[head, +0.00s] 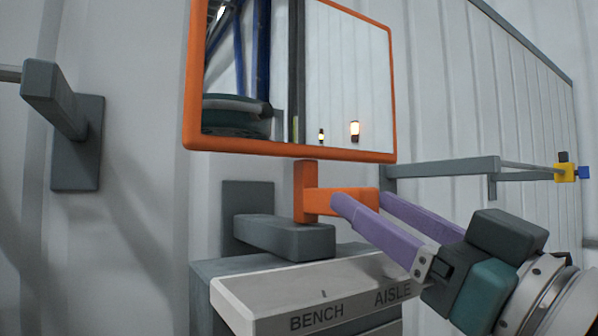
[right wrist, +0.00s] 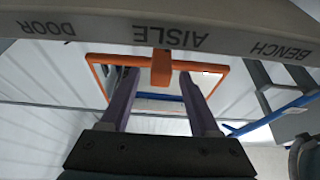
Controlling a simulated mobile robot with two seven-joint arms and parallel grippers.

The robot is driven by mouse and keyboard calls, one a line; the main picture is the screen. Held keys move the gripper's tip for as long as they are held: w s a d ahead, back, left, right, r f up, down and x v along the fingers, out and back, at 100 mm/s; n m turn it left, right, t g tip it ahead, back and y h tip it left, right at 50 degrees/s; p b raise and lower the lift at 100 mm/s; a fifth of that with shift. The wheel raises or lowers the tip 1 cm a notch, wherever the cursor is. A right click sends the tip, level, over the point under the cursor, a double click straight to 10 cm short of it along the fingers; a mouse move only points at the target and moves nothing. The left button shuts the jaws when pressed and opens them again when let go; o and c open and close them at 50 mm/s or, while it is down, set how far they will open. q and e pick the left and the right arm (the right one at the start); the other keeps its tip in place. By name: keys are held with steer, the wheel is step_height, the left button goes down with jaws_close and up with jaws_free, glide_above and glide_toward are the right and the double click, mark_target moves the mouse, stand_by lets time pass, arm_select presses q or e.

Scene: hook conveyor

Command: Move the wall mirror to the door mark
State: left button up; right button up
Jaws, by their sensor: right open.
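The wall mirror (head: 290,150) has an orange frame and hangs in the upper middle of the head view. An orange post and handle (head: 312,190) stick out below it. In the right wrist view the mirror frame (right wrist: 222,84) shows behind the handle end (right wrist: 161,68). My right gripper (head: 362,201) is open, its two purple fingers on either side of the handle; contact is not clear. The light label strip (head: 260,290) reads BENCH and AISLE. The DOOR mark (right wrist: 48,28) shows on the strip only in the right wrist view. My left gripper is not in view.
A grey bracket (head: 75,140) juts from the wall at the left. A grey block (head: 285,238) sits just below the mirror post. A grey rail (head: 445,168) runs right, with a yellow and blue piece (head: 568,172) at its end.

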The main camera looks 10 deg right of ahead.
steer(key=shift+p+x, duration=0.35)
steer(key=shift+x, duration=1.05)
jaws_close()
stand_by(0.4)
